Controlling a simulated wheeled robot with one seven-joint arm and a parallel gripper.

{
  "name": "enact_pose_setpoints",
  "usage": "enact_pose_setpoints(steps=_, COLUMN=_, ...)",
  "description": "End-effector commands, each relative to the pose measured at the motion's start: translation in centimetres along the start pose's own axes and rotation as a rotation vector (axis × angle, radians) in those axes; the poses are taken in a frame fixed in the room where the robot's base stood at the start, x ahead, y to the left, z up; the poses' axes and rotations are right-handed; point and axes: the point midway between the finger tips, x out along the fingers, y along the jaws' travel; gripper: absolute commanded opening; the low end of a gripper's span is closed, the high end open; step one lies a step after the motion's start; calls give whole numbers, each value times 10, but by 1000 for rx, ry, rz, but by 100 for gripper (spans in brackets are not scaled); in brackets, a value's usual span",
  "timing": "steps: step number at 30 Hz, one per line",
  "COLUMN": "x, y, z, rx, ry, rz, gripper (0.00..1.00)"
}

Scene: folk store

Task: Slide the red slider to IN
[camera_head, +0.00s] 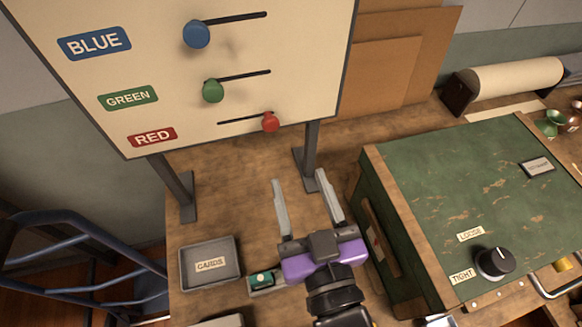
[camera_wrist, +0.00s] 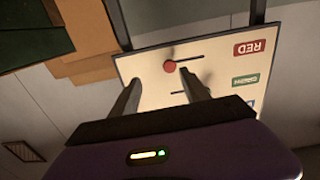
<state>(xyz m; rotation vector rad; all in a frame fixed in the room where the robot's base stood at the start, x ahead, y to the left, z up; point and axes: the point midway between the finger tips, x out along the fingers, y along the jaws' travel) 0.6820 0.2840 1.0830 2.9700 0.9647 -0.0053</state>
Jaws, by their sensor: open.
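The red slider (camera_head: 270,121) is a round red knob at the right end of its black slot on the cream panel (camera_head: 180,115), in the row with the RED label (camera_head: 152,137). My gripper (camera_head: 299,178) is open and empty, in front of and below the panel, with its fingers pointing up toward it. It looks apart from the red slider. In the wrist view, the red slider (camera_wrist: 169,67) shows between the two fingers (camera_wrist: 160,76), beyond their tips, with the panel upside down. I see no IN mark on the panel.
The blue slider (camera_head: 196,34) and green slider (camera_head: 213,90) sit at the left ends of their slots above. A green box (camera_head: 470,180) with a black knob (camera_head: 494,263) stands on the right. A CARDS tray (camera_head: 210,284) lies on the left, with bare bench behind it.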

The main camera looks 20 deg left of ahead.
Motion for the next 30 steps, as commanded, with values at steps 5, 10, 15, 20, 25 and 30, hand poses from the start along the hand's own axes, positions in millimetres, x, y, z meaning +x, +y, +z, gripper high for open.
enact_pose_setpoints(steps=5, x=15, y=-16, z=-17, rx=16, ry=9, rz=-18, gripper=55)
enact_pose_setpoints(steps=10, x=25, y=-18, z=-18, rx=17, ry=9, rz=-19, gripper=55)
enact_pose_setpoints(steps=15, x=42, y=-18, z=-19, rx=18, ry=10, rz=-19, gripper=55)
enact_pose_setpoints(steps=20, x=59, y=-18, z=-19, rx=18, ry=10, rz=-18, gripper=55)
enact_pose_setpoints(steps=25, x=77, y=-19, z=-19, rx=19, ry=10, rz=-19, gripper=55)
enact_pose_setpoints(steps=30, x=96, y=-19, z=-20, rx=18, ry=10, rz=-19, gripper=55)
